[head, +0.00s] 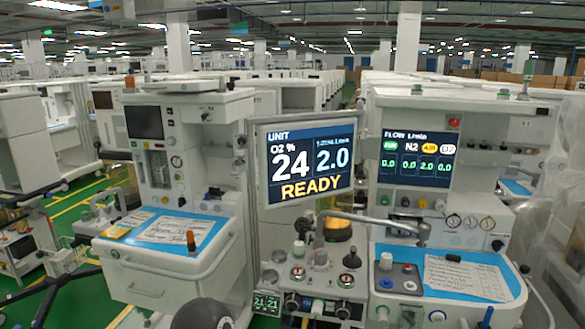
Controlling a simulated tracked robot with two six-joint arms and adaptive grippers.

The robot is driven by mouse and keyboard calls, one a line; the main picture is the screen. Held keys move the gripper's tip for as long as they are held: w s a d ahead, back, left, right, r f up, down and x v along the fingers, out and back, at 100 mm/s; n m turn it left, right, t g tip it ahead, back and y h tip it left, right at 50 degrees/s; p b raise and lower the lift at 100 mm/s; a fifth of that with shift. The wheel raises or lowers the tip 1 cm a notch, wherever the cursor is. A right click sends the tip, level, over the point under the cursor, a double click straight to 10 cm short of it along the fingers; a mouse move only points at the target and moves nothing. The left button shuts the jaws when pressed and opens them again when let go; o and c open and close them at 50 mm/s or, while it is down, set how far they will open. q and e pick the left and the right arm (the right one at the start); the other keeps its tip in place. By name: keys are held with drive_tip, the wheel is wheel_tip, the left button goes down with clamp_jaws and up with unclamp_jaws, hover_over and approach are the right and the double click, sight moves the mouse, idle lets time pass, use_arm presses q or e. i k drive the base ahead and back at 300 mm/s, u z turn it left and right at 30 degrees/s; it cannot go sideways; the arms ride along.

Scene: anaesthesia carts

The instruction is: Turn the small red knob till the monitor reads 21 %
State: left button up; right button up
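The monitor (304,160) hangs in the middle of the head view, its screen turned towards me. It reads O2 % 24, with 2.0 beside it and READY in yellow below. A small red knob-like piece (455,123) shows above the flow display on the right cart. A smaller red spot (408,267) shows on the grey block on that cart's top. I cannot tell which of these red parts is the task's knob. Neither of my grippers can be made out, and nothing is seen touching these parts.
A flow display (417,159) is on the right cart. Below the monitor are gauges (297,273), dark knobs (292,301) and a small green readout (265,303). A jointed metal arm (375,219) crosses in front. The left cart (165,290) has a blue top. Clear plastic hangs at far right.

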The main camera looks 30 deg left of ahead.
sight(455, 122)
drive_tip(key=z, duration=0.45)
drive_tip(key=i, duration=0.2)
drive_tip(key=u, duration=2.55)
drive_tip(key=k, duration=1)
drive_tip(key=z, duration=1.05)
drive_tip(key=i, duration=1.1)
drive_tip(key=z, duration=0.1)
